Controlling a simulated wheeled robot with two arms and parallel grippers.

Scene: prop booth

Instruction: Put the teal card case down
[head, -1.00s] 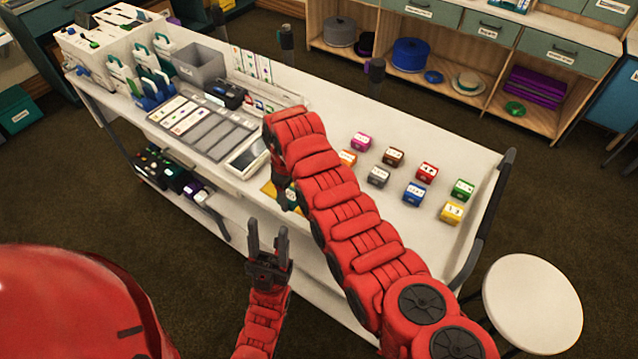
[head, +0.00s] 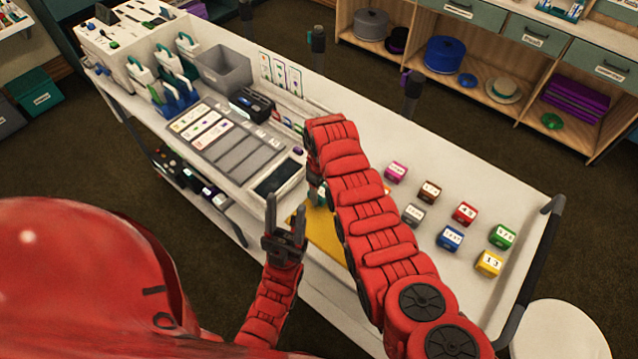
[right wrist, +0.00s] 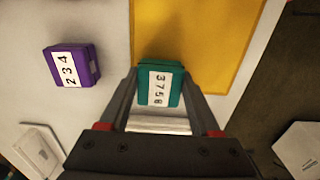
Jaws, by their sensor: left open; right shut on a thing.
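The teal card case (right wrist: 160,84) has a white label reading 3758 in the right wrist view. My right gripper (right wrist: 162,100) is shut on it, with a finger on each side. The case is over the left edge of a yellow mat (right wrist: 200,40); I cannot tell whether it touches the surface. In the head view only a bit of teal (head: 318,197) shows by my right gripper (head: 316,190), above the mat (head: 322,236); my right arm hides the rest. My left gripper (head: 285,222) is open and empty, in front of the table's near edge.
A purple case (right wrist: 70,66) lies left of the teal one. Several coloured cases, including a yellow one (head: 489,263), stand right of my arm. A grey card tray (head: 230,140), a dark-screened device (head: 278,178) and a grey bin (head: 222,70) stand left on the white table (head: 370,125).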

